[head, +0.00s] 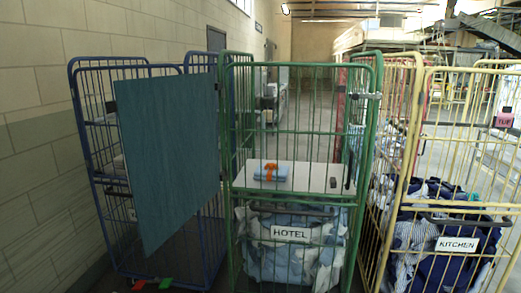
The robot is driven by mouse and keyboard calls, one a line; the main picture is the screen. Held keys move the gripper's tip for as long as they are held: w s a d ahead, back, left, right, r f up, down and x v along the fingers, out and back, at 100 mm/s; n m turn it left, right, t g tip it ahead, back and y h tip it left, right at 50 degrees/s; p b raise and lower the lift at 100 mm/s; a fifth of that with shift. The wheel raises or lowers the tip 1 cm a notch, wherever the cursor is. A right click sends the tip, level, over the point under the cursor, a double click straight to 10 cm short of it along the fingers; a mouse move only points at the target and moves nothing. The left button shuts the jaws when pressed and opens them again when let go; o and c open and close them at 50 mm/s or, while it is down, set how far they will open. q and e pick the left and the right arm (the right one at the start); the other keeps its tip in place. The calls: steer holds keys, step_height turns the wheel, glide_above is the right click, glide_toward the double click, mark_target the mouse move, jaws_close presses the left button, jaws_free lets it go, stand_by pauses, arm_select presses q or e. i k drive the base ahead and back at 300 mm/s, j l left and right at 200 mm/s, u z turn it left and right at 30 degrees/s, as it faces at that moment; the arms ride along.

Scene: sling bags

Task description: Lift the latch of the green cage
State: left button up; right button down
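The green cage (225,160) stands upright in the middle of the head view, its barred front facing me. A white sign reading HOTEL (291,233) hangs on its lower front, with blue and white cloth bundles behind it. A white shelf (310,178) sits inside at mid height, with a light blue folded bundle (269,172) tied in orange. A small dark fitting (333,182) shows at the front right of the shelf level, and a grey bar (367,95) shows at the upper right post. I cannot tell which is the latch. Neither gripper shows.
A blue cage (75,110) with a teal panel (170,150) stands close on the left, beside a block wall. A yellow cage (425,110) marked KITCHEN, holding dark and striped cloth, stands close on the right. Little room shows between the cages.

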mark_target(354, 96)
steer(key=i+j+z, duration=0.4)
steer(key=j, duration=0.2)
steer(key=i+j+z, duration=0.2)
steer(key=j+z, duration=0.2)
steer(key=j, duration=0.25)
steer(key=i+j+z, duration=0.2)
steer(key=j, duration=0.15)
steer(key=j+z, duration=0.2)
steer(key=j, duration=0.2)
steer(key=i+j, duration=0.1)
steer(key=j, duration=0.4)
steer(key=i+j, duration=0.1)
steer(key=j, duration=0.4)
steer(key=i+j, duration=0.1)
steer(key=j, duration=0.4)
steer(key=i+j+z, duration=0.1)
steer(key=j, duration=0.4)
steer(key=k+l, duration=0.3)
steer(key=l+u, duration=0.1)
steer(key=l, duration=0.55)
steer(key=k+l+u, duration=0.1)
steer(key=l, duration=0.5)
